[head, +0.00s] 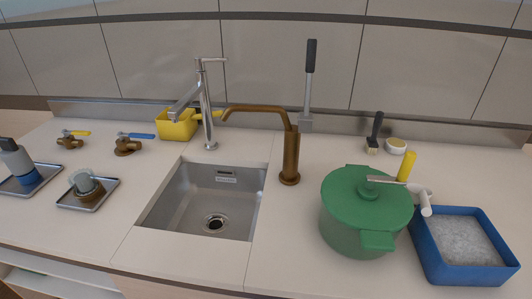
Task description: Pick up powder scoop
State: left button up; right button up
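I cannot tell for sure which thing is the powder scoop. A white piece (425,200) with a yellow upright part (406,166) shows between the green pot and the blue tray, partly hidden by the pot. The blue tray (436,266) at the right holds a pale, grainy fill (467,243). A long dark-handled tool (310,57) with a grey lower end stands upright behind the brown tap. Neither of my grippers is in view.
The lidded green pot (352,232) stands left of the blue tray. The brown tap (290,155) rises beside the sink (180,210). A brush (376,130) and a small round dish (396,146) are at the back. The counter front between sink and pot is clear.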

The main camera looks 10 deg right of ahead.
aim_at(420, 194)
jog(key=z, duration=1.5)
